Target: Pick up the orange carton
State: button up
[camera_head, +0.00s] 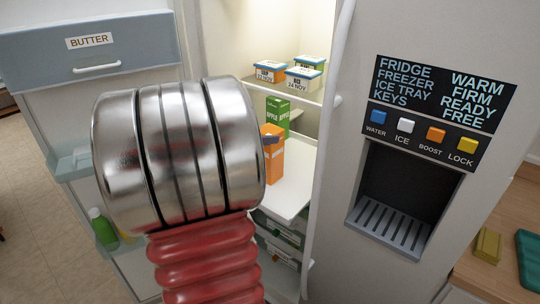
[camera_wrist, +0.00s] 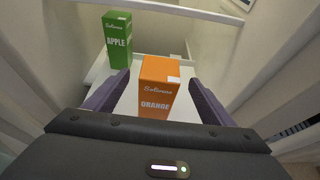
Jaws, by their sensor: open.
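The orange carton (camera_head: 273,158) stands upright on a white fridge shelf in the head view. In the wrist view the same orange carton (camera_wrist: 158,88), labelled ORANGE, stands between the two fingers of my gripper (camera_wrist: 157,97). The fingers are apart, with a gap visible on both sides of the carton. In the head view my metal wrist covers most of the gripper, and a dark finger part (camera_head: 271,139) shows in front of the carton.
Several labelled tubs (camera_head: 303,77) sit on the shelf above. Drawers (camera_head: 278,240) lie below the carton's shelf (camera_head: 294,190). The open door with a BUTTER compartment (camera_head: 97,68) is at left. The dispenser panel (camera_head: 436,105) is at right, past the fridge's edge.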

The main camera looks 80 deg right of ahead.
aim_at(270, 129)
jog(key=shift+s+d+f, duration=0.2)
jog(key=shift+d, duration=0.2)
jog(key=shift+d, duration=0.1)
jog(key=shift+x, duration=2.55)
jog(key=shift+c, duration=0.7)
jog(key=shift+s, duration=0.1)
grip_shut()
jog(key=shift+r, duration=0.1)
